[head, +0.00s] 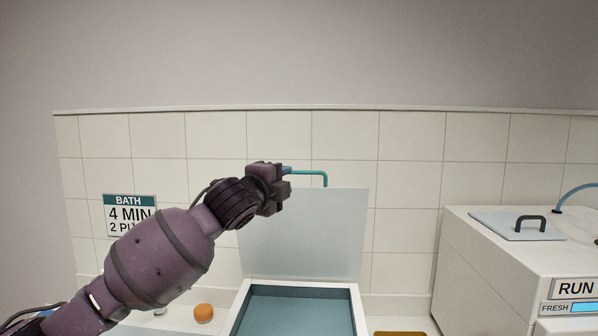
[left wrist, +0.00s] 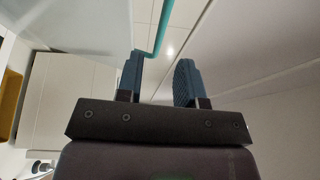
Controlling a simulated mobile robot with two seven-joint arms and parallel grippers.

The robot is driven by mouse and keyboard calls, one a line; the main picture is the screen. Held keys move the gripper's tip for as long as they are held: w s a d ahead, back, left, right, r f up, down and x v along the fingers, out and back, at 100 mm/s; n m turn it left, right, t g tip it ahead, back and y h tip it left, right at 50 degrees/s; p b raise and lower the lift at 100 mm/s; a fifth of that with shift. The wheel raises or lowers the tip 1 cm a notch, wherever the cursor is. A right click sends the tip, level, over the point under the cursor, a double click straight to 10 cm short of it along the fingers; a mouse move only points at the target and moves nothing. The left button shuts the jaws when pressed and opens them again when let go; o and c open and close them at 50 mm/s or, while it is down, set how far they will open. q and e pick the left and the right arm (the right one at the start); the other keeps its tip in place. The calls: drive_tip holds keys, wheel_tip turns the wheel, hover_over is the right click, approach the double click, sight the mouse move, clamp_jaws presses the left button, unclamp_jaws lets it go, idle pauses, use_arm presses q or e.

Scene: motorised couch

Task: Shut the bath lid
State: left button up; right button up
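The bath (head: 246,289) is an open basin with a grey-blue inside at the bottom centre of the head view. Its pale, translucent lid (head: 318,235) stands up at the back of it, open. A teal handle (head: 326,178) rises from the lid's top edge and bends left. My left gripper (head: 287,171) is at the handle's left end. In the left wrist view the handle (left wrist: 163,28) passes just beyond the spread fingers (left wrist: 160,72), close to the left fingertip. Whether they touch I cannot tell. The right gripper is not in view.
A white cabinet (head: 480,265) with a grey, black-handled lid (head: 518,225) stands at the right. A BATH sign (head: 130,213) hangs on the tiled wall. An orange round object (head: 203,313) sits left of the bath, and a yellow-brown flat thing (head: 399,334) right of it.

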sight(297, 174)
use_arm(q)
drive_tip(key=shift+p+x, duration=0.85)
drive_tip(key=shift+x, duration=3.05)
clamp_jaws()
